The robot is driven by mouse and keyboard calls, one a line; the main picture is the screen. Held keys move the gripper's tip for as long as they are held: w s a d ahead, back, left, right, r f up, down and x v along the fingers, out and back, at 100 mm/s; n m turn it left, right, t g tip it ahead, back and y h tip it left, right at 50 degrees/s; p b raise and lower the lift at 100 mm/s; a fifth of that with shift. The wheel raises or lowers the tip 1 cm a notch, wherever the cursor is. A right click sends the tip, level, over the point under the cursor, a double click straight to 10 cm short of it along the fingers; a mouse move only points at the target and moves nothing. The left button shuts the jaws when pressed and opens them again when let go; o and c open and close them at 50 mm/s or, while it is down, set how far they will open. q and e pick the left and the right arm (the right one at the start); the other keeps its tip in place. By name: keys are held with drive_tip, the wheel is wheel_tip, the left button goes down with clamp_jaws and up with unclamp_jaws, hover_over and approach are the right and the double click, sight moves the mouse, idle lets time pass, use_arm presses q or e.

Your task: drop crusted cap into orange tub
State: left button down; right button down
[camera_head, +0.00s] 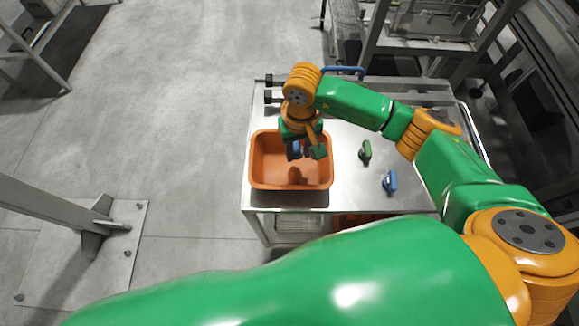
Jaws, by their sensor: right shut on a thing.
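The orange tub (257,178) stands at the left end of a steel table. My right gripper (304,153) points down over the tub, inside its outline, near the back right. It is shut on a small dark blue thing (296,149), apparently the cap. Most of that thing is hidden by the fingers, and any crust on it is too small to make out. A dark shadow lies on the tub floor below. My left gripper is not in view.
A green part (365,151) and a blue part (390,182) lie on the steel table (345,190) right of the tub. Dark fittings (271,97) stick out at the table's back left. A metal frame (418,47) stands behind.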

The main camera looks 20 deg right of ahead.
drive_tip(key=shift+a+f, duration=0.1)
drive_tip(key=shift+c, duration=2.2)
unclamp_jaws()
wheel_tip(320, 180, up, 6)
drive_tip(key=shift+r+b, duration=0.15)
drive_tip(key=shift+b, duration=0.85)
drive_tip(key=shift+r, duration=0.4)
